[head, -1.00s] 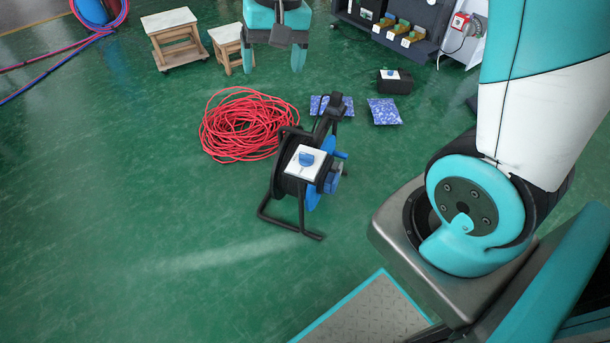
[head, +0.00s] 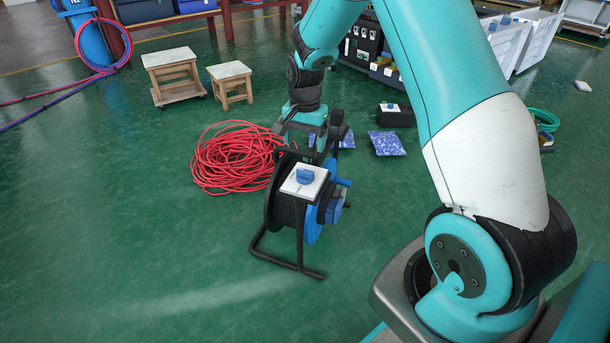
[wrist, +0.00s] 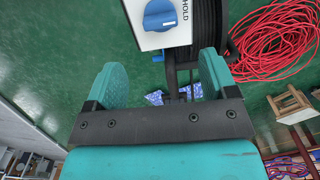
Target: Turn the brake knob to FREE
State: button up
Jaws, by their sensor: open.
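The brake knob is a blue knob (head: 305,177) on a white plate (head: 293,187) on top of a black cable reel (head: 285,212) with a blue side. In the wrist view the knob (wrist: 160,14) is near the top edge, with the word HOLD beside it on the plate (wrist: 143,38). A FREE label is not visible. My gripper (head: 304,143) is just behind the reel in the head view, apart from the knob. In the wrist view its two teal fingers (wrist: 165,65) are wide apart with nothing between them.
A red hose coil (head: 236,158) lies behind and left of the reel. Blue patterned bags (head: 387,144) and a black box with a white top (head: 396,115) lie behind right. Two wooden stools (head: 173,75) stand farther back. Floor left and in front is clear.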

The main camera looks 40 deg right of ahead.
aim_at(305, 171)
notch_tip(305, 171, down, 10)
jog(key=b, duration=0.3)
jog(key=shift+r, duration=0.1)
jog(key=c, duration=0.9)
jog(key=shift+c, duration=0.2)
